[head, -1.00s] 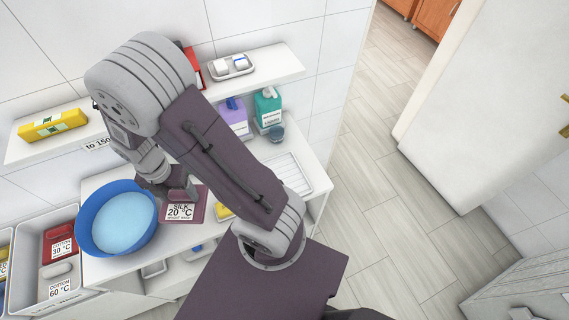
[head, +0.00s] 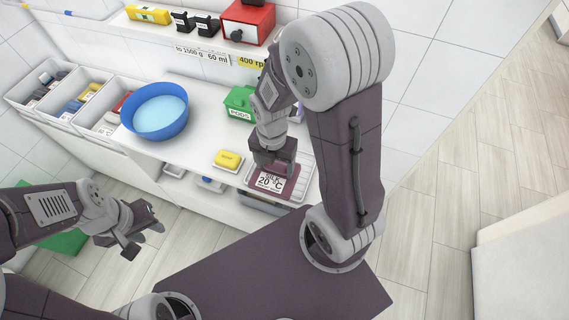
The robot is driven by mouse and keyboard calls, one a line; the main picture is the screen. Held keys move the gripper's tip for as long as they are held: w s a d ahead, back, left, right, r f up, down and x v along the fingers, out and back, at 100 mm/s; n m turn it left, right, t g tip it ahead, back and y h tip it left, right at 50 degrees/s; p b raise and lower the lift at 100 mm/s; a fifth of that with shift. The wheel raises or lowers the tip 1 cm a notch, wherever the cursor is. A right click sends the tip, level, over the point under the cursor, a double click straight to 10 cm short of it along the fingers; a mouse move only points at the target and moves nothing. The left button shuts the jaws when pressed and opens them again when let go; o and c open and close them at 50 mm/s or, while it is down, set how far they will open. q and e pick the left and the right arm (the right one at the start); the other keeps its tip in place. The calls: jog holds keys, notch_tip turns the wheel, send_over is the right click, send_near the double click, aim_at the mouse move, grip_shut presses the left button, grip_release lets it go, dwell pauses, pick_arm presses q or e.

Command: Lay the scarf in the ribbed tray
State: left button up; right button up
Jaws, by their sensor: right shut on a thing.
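The scarf (head: 270,181) is a flat dark purple piece with a white label reading silk, 20 °C. My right gripper (head: 273,165) is shut on its far edge. The white ribbed tray (head: 307,176) is on the counter, and the scarf overlaps it in the picture, hiding much of it. I cannot tell whether the scarf touches the tray or hangs just above it. My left gripper (head: 142,232) is open and empty, low at the left, away from the counter.
A blue basin (head: 155,111) with pale water stands left on the counter (head: 207,118). A yellow soap bar (head: 228,160) lies just left of the tray. A green box (head: 240,103) stands behind. Sorting bins (head: 100,119) are at far left. A shelf with a red box (head: 247,22) is above.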

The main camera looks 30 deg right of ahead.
jog(key=w+d+f, duration=0.1)
jog(key=w+f, duration=0.1)
jog(key=f, duration=0.1)
jog(key=w+d+f, duration=0.2)
jog(key=w+d+f+p, duration=0.1)
jog(key=d+f, duration=0.1)
jog(key=f, duration=0.1)
jog(key=shift+w+d+f, duration=0.25)
jog(key=shift+w+f, duration=0.1)
jog(key=shift+w, duration=0.05)
jog(key=shift+w+f, duration=0.1)
jog(key=shift+w, duration=0.05)
jog(key=shift+f, duration=0.15)
jog(key=o, duration=2)
